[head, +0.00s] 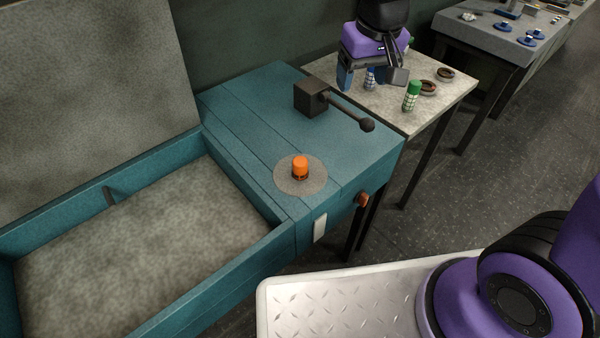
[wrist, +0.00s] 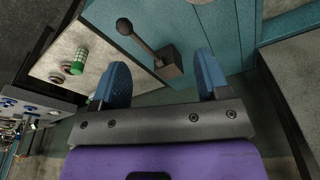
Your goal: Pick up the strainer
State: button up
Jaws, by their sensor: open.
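Two small mesh-patterned cylinders that look like strainers stand on the pale-topped table (head: 438,100). One has a green cap (head: 412,95); it also shows in the wrist view (wrist: 79,62), left of the fingers. The other is blue and white (head: 370,79) and shows between my fingers in the head view, partly hidden by my gripper. I cannot tell which one the task names. My gripper (head: 371,79) is open with blue fingers, above the table's left part. In the wrist view nothing is held between the fingertips (wrist: 162,58).
Dark brown rings (head: 445,74) lie right of the green-capped cylinder. A black block with a ball-ended lever (head: 312,97) stands on the teal bench (head: 250,110), near the table. An orange button (head: 300,166) sits on that bench. A grey table (head: 490,42) with blue parts is farther right.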

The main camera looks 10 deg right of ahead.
jog(key=w+a+f+g, duration=0.1)
jog(key=w+a+f, duration=0.1)
jog(key=a+f, duration=0.55)
jog(key=n+g, duration=0.1)
send_over(300, 160)
jog(key=f, duration=0.8)
jog(key=shift+s+d+f, duration=0.1)
jog(key=shift+s+d, duration=0.05)
jog(key=shift+s, duration=0.1)
jog(key=f, duration=1)
jog(key=shift+w+a+f, duration=0.15)
jog(key=shift+a+f, duration=0.05)
jog(key=shift+f, duration=0.1)
jog(key=c, duration=1)
jog(key=shift+r, duration=0.1)
jog(key=shift+c, duration=0.2)
